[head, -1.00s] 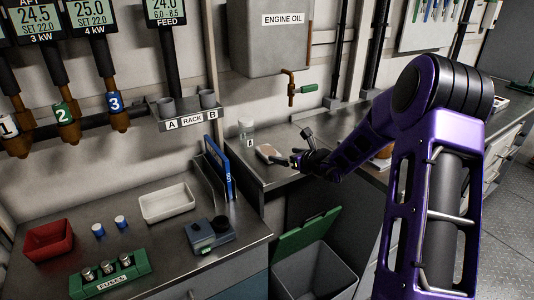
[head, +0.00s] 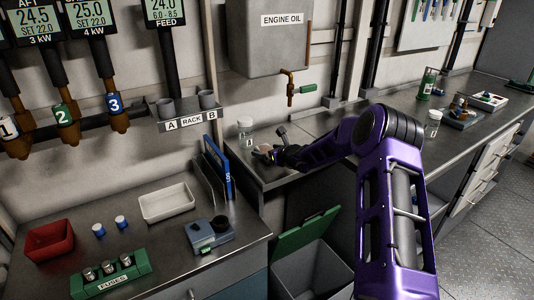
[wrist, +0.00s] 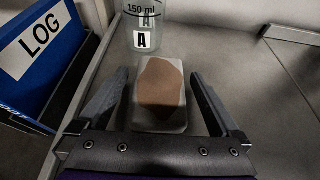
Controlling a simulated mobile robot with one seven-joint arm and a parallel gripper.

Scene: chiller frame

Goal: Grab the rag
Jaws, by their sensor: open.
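The rag (wrist: 160,95) looks like a folded pale grey pad with a brown patch on top. It lies on the metal counter in the wrist view. My gripper (wrist: 158,78) is open, with one finger on each side of the rag and visible gaps to both. The rag's near end is close to my gripper's palm. I cannot tell how high the fingertips are above the counter. In the head view my gripper (head: 264,155) is at the counter's left end, and the rag (head: 262,147) is mostly hidden behind it.
A clear jar marked A (wrist: 145,35) stands just beyond the rag; it also shows in the head view (head: 245,131). A blue LOG binder (wrist: 45,55) stands at the left. An oil tap (head: 290,88) hangs above the counter. An open bin (head: 308,270) is below.

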